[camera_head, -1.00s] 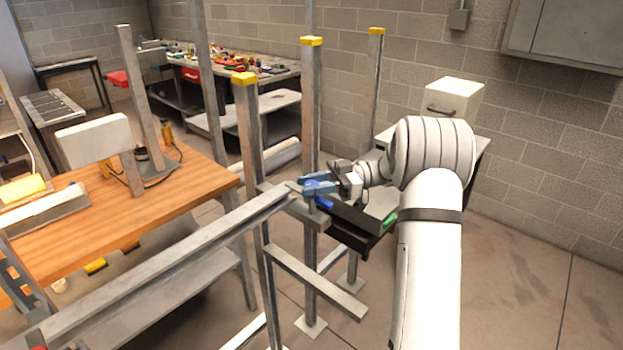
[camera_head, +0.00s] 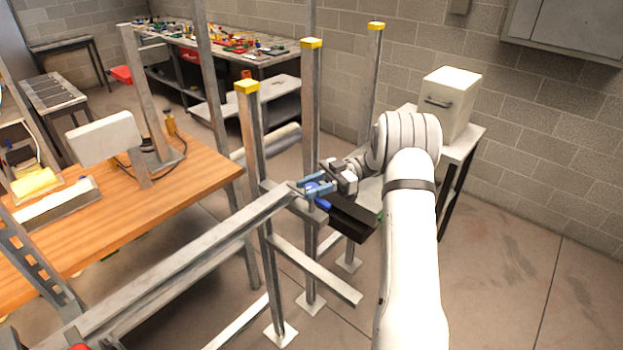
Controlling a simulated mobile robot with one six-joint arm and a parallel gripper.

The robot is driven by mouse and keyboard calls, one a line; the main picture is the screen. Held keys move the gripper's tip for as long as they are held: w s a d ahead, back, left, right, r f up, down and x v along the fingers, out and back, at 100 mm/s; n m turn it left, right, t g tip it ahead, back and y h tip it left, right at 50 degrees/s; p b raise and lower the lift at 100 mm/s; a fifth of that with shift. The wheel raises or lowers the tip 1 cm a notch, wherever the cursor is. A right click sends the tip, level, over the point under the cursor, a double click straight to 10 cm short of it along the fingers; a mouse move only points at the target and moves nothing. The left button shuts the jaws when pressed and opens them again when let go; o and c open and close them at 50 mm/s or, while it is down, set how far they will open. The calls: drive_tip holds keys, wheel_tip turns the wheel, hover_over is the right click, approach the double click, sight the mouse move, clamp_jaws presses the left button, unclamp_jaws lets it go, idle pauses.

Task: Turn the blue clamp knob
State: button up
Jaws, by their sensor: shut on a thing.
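The blue clamp knob (camera_head: 313,187) is at the end of the grey metal rail, by the upright posts in the middle of the view. Only part of it shows between the fingers. My gripper (camera_head: 312,187) has blue-grey fingers and reaches in from the right. It is shut on the knob. Another blue piece (camera_head: 322,204) shows just below the fingers. The fingers hide much of the knob, so its exact angle cannot be told.
Yellow-capped steel posts (camera_head: 311,90) stand around the gripper. A long metal rail (camera_head: 190,255) runs to the lower left. A dark tray (camera_head: 350,218) lies just below the gripper. A wooden workbench (camera_head: 195,180) is at left, a white box (camera_head: 447,100) behind. Floor at right is clear.

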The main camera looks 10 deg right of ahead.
drive_tip(key=shift+r, duration=0.2)
drive_tip(key=o, duration=0.9)
drive_tip(key=shift+f, duration=0.15)
drive_tip(key=shift+o, duration=0.2)
